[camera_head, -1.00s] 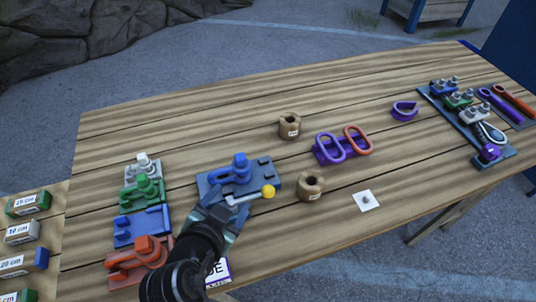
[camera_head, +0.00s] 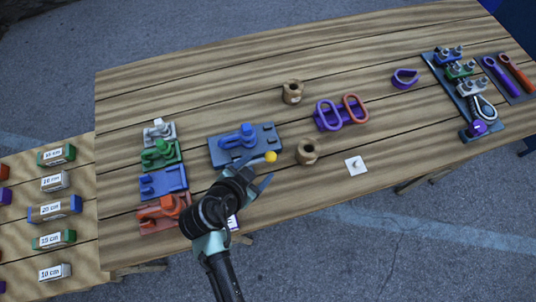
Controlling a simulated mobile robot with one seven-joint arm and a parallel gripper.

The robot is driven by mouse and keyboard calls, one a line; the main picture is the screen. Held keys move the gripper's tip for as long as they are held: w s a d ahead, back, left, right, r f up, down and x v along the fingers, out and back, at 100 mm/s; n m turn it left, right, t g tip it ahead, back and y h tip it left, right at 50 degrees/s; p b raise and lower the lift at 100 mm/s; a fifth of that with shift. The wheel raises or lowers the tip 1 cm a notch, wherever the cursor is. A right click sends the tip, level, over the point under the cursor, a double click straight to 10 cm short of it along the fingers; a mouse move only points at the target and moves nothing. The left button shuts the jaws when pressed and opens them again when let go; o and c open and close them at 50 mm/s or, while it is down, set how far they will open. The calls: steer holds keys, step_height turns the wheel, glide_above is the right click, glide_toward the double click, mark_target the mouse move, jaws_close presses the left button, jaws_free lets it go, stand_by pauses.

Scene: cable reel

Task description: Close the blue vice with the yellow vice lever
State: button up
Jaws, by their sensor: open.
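The blue vice (camera_head: 237,137) sits on a dark blue base plate (camera_head: 268,136) at the middle left of the wooden table. The yellow ball end of the vice lever (camera_head: 271,157) shows at the plate's front right corner; most of the lever's rod is hidden or too small to make out. My gripper (camera_head: 252,176) is open just in front of the plate. Its fingers point up and right toward the lever, one finger close below the yellow ball. I cannot tell whether a finger touches the lever.
White, green, blue and orange fixtures (camera_head: 163,183) stand in a column left of the vice. Two brown cylinders (camera_head: 308,152) and purple and orange loops (camera_head: 343,112) lie to the right. A tool board (camera_head: 462,95) is at far right. A side table (camera_head: 85,225) holds labelled blocks.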

mark_target(268, 159)
steer(key=x, duration=0.8)
steer(key=shift+p, duration=0.35)
jaws_close()
stand_by(1.0)
